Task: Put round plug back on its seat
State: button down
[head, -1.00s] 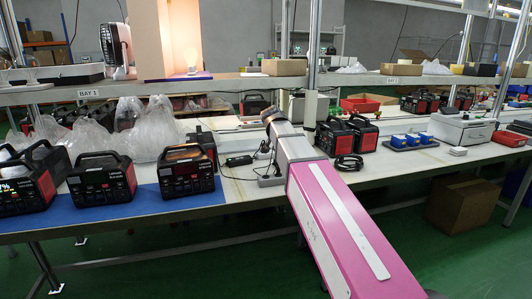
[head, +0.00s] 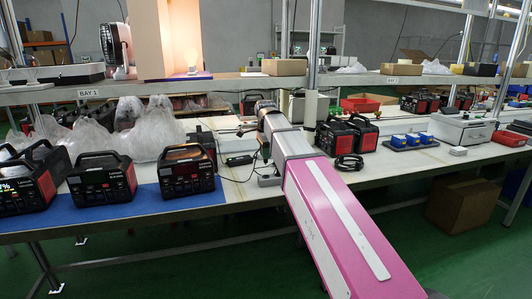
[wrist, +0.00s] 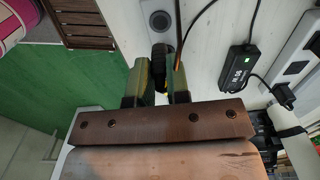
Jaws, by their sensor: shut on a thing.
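In the wrist view my gripper (wrist: 160,72) is shut on a small dark round plug (wrist: 159,55) held between its two fingertips. A grey round seat with a dark centre (wrist: 160,20) lies on the white bench top just beyond the fingertips. The plug appears apart from it, though its height above the bench is hard to tell. In the head view the plug and fingertips are hidden behind my arm.
A black power adapter (wrist: 238,65) with cables and a white socket strip (wrist: 300,62) lie to the right. A thin cable (wrist: 190,30) runs close by the right finger. Power stations (head: 188,172) stand on the bench (head: 235,190) at left. A shelf (head: 230,83) runs above.

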jog(key=shift+f, duration=3.1)
jog(key=c, duration=1)
grip_release()
